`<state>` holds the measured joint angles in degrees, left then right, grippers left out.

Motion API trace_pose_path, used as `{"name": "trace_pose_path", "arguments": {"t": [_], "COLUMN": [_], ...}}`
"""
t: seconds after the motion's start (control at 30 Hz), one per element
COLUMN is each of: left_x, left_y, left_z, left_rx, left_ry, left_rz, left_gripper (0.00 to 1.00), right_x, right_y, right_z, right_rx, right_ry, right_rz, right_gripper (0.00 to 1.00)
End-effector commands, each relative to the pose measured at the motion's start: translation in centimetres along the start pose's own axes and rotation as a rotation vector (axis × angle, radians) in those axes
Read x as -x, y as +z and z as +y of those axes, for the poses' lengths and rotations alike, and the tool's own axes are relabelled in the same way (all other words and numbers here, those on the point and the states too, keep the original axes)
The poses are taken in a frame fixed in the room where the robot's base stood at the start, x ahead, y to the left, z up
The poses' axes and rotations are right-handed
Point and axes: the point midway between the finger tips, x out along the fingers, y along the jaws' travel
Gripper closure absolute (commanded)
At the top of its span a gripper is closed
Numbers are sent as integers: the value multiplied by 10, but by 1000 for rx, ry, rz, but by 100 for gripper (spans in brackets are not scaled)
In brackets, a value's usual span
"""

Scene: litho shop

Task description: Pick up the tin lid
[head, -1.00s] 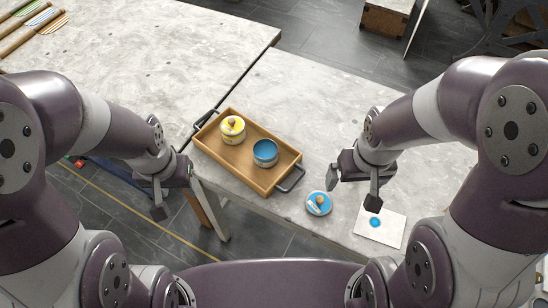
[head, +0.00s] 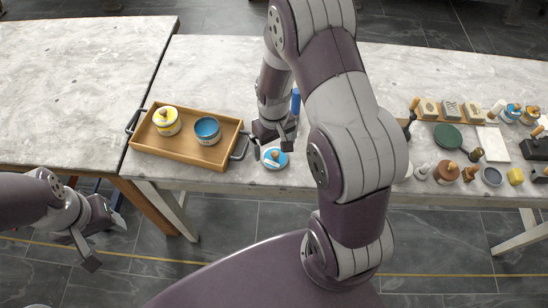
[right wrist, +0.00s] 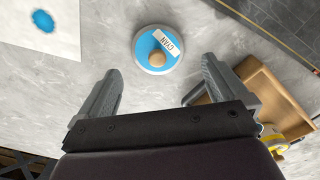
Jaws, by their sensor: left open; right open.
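The tin lid (head: 275,160) is a round blue and white disc with a wooden knob, lying on the table right of the tray. In the right wrist view the lid (right wrist: 158,50) shows a white "CYAN" label and lies ahead of the fingertips, roughly centred between them. My right gripper (head: 274,143) is open and empty, close by the lid on its far side; the right wrist view shows both fingers (right wrist: 160,78) apart. My left gripper (head: 104,241) is open and empty, off the table's front edge. An open blue tin (head: 207,131) stands in the tray.
The wooden tray (head: 180,153) also holds a yellow-lidded tin (head: 166,121). A card with a blue spot (right wrist: 40,28) lies near the lid. Stamps, a green disc (head: 447,136), bottles and other tools crowd the table's right side. The table behind the tray is clear.

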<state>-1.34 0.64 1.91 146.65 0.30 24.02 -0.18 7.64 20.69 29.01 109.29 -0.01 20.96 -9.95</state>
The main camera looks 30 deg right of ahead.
Motion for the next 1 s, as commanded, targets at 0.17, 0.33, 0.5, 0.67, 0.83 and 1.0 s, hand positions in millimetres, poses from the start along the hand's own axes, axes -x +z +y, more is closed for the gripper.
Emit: {"name": "trace_pose_path", "arguments": {"t": [0.17,0.33,0.5,0.67,0.83,1.0], "left_x": [3,2,2,2,2,2], "left_y": [0,0,0,0,0,0], "left_z": [0,0,0,0,0,0], "left_rx": [0,0,0,0,0,0], "left_ry": [0,0,0,0,0,0], "left_rz": [0,0,0,0,0,0], "left_gripper": [46,46,46,46,46,46], "right_x": [-33,-50,-50,-49,-49,-47], "right_y": [2,1,1,1,1,1], "right_z": [5,5,5,5,5,5], "right_rx": [-1,-1,-1,-1,-1,-1], "right_ry": [-1,0,0,0,0,0], "right_rz": [-6,-1,-1,-1,0,1], "right_gripper": [0,0,0,49,55,55]}}
